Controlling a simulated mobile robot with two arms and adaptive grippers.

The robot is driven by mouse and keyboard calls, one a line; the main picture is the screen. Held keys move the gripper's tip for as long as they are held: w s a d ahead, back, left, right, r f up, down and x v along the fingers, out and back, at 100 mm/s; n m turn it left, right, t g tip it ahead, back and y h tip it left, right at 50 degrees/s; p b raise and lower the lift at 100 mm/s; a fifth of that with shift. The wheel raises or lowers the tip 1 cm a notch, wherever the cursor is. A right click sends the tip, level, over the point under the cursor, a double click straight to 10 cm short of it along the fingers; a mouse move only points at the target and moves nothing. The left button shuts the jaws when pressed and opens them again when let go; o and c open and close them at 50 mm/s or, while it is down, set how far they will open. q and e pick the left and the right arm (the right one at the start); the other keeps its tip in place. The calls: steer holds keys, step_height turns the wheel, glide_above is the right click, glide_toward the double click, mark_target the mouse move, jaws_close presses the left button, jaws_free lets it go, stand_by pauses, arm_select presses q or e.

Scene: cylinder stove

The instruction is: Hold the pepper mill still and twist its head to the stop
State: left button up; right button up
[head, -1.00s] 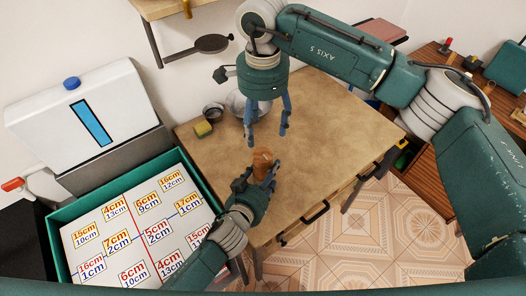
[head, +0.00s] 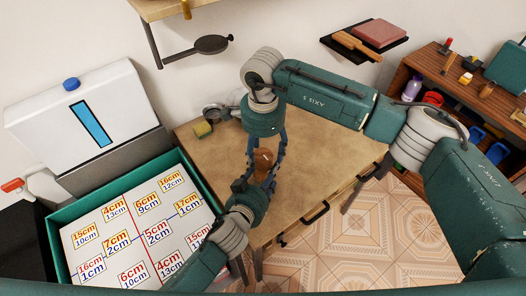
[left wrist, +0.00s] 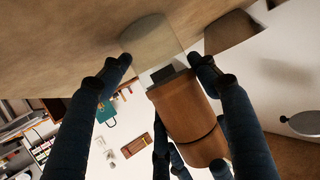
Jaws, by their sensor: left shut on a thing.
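The pepper mill (head: 263,157) stands on the wooden table. Its brown wooden upper part, with a dark seam, shows in the left wrist view (left wrist: 182,108), above a clear, glassy lower part. My left gripper (head: 262,176) is shut on the mill from the front; its fingertips lie on either side of the lower part in the left wrist view (left wrist: 160,66). My right gripper (head: 266,155) points down from above, its blue fingers spread on both sides of the mill's head with gaps visible. The grippers partly hide the mill.
A yellow sponge (head: 203,129) and a small metal pot (head: 213,112) sit at the table's back left. A pan (head: 211,44) is higher at the back. A tray with number cards (head: 85,240) stands left. The table's right side is clear.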

arm_select(q)
steer(key=shift+f, duration=0.1)
arm_select(e)
steer(key=c, duration=1)
